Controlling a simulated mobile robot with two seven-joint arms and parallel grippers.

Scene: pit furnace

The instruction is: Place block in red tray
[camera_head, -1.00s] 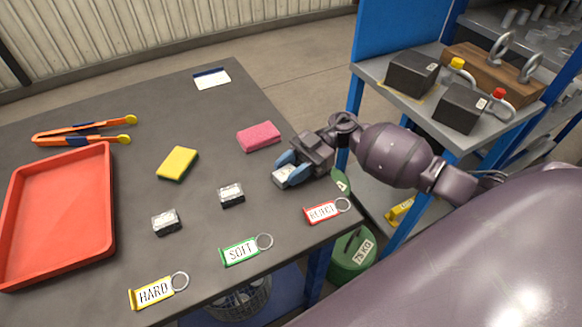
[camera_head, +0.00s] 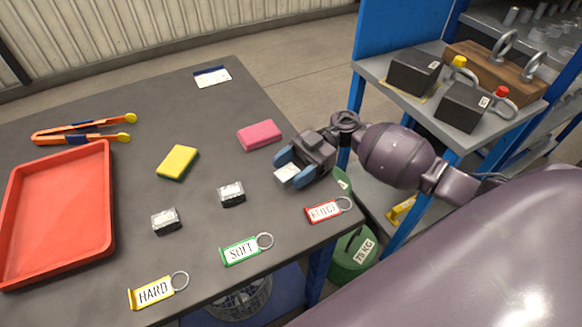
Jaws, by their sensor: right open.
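A small grey-white metal block (camera_head: 286,175) is at the right side of the dark table, at the mouth of my right gripper (camera_head: 290,170). The gripper's blue fingers are spread apart, one on each side of the block; I cannot tell whether either touches it. Two similar blocks lie on the table, one in the middle (camera_head: 231,194) and one farther left (camera_head: 166,221). The empty red tray (camera_head: 58,215) is at the left of the table. My left gripper is not in view.
A yellow sponge (camera_head: 178,162), a pink sponge (camera_head: 259,135) and orange tongs (camera_head: 85,130) lie on the table. Red (camera_head: 324,209), green (camera_head: 241,249) and yellow (camera_head: 153,291) key tags line the near edge. A blue-framed shelf (camera_head: 420,100) stands right.

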